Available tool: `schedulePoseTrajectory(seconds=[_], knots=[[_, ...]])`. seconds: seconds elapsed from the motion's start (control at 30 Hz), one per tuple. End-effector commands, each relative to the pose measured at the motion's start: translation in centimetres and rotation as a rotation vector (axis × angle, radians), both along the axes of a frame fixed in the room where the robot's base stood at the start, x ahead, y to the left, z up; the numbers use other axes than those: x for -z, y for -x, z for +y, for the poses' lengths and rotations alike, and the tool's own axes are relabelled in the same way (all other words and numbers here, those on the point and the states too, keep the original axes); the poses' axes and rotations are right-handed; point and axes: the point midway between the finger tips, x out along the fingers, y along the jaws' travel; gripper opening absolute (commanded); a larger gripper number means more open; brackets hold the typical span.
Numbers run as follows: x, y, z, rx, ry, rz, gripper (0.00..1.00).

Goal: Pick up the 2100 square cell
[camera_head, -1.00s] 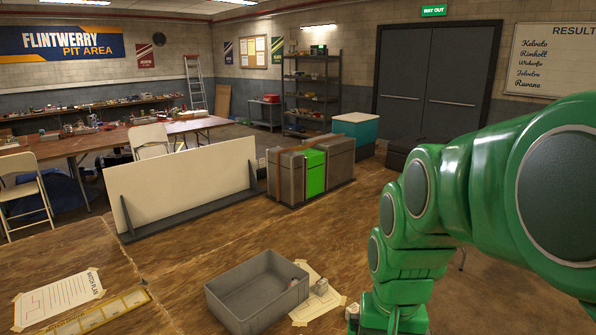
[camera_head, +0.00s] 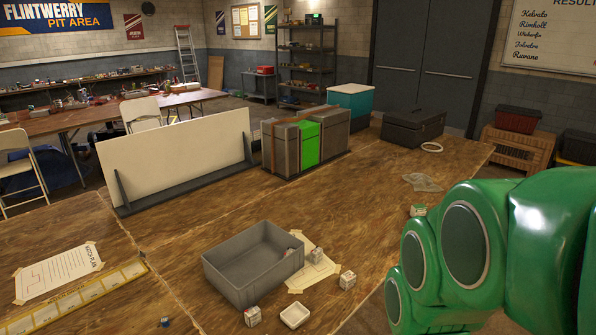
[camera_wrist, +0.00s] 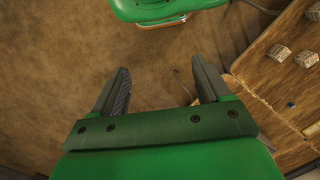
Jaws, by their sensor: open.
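Several small boxy white cells with printing too small to read are on the wooden table, so I cannot tell which is the 2100 square cell. In the head view one cell (camera_head: 318,255) is on a taped sheet, one cell (camera_head: 347,280) is right of it, and one cell (camera_head: 252,316) is by the grey bin's front. Two cells (camera_wrist: 279,52) (camera_wrist: 307,59) show at the right of the wrist view. My gripper (camera_wrist: 162,84) is open and empty over the brown floor, left of the table edge. The head view does not show it.
The grey bin (camera_head: 226,281) stands beside a small white dish (camera_head: 295,315). A small box (camera_head: 418,210) and a clear bag (camera_head: 422,182) lie farther right. A white board (camera_head: 178,165) and strapped cases (camera_head: 281,151) stand behind. The table between bin and cases is clear.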

Motion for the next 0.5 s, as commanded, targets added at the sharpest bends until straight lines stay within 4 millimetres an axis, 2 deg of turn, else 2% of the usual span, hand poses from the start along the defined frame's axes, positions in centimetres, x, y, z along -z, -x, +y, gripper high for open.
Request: schedulePoseTrajectory(seconds=[0.27, 0.5], knots=[[0.1, -0.7, 0.7, 0.013, -0.022, 0.005, 0.77], [0.1, -4.7, 4.3, 0.082, -0.138, 0.023, 0.77]])
